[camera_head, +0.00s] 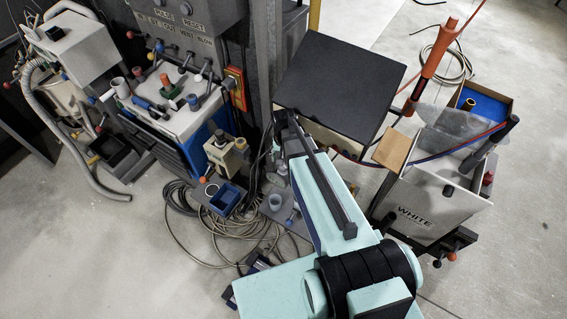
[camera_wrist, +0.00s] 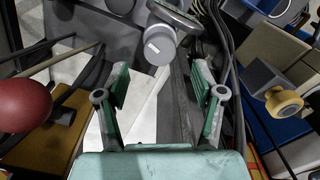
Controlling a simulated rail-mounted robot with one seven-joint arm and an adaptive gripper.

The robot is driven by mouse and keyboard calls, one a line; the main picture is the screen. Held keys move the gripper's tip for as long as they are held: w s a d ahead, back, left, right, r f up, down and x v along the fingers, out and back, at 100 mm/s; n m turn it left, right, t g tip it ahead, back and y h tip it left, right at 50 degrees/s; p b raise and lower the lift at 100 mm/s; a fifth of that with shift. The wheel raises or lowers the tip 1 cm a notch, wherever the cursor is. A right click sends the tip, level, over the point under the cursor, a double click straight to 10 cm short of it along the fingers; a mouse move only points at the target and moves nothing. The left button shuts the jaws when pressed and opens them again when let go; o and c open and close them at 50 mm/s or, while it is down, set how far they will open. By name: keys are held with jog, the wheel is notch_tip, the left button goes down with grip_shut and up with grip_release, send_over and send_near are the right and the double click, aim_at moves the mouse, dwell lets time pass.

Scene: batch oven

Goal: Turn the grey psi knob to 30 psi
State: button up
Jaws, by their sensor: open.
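In the wrist view, a round grey knob (camera_wrist: 159,50) with a small white mark sits just beyond my fingers. I take it to be the psi knob. A pale disc-like part, possibly a gauge (camera_wrist: 174,14), is just above it, seen edge-on. No psi scale or pointer is readable. My gripper (camera_wrist: 161,88) is open, with one green finger on each side of the view and nothing between them. The knob lies ahead of the gap, apart from both fingers. In the head view my arm hides the gripper, and I cannot pick out the knob.
A red ball (camera_wrist: 24,105) is close at left in the wrist view, and a yellow round knob (camera_wrist: 284,102) at right. In the head view, a black-topped box (camera_head: 340,80) stands beside my arm, cables (camera_head: 235,228) lie coiled on the floor, and a white cart (camera_head: 425,205) stands at right.

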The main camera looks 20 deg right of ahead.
aim_at(283, 167)
jog(key=shift+f, duration=2.45)
jog(key=c, duration=1.1)
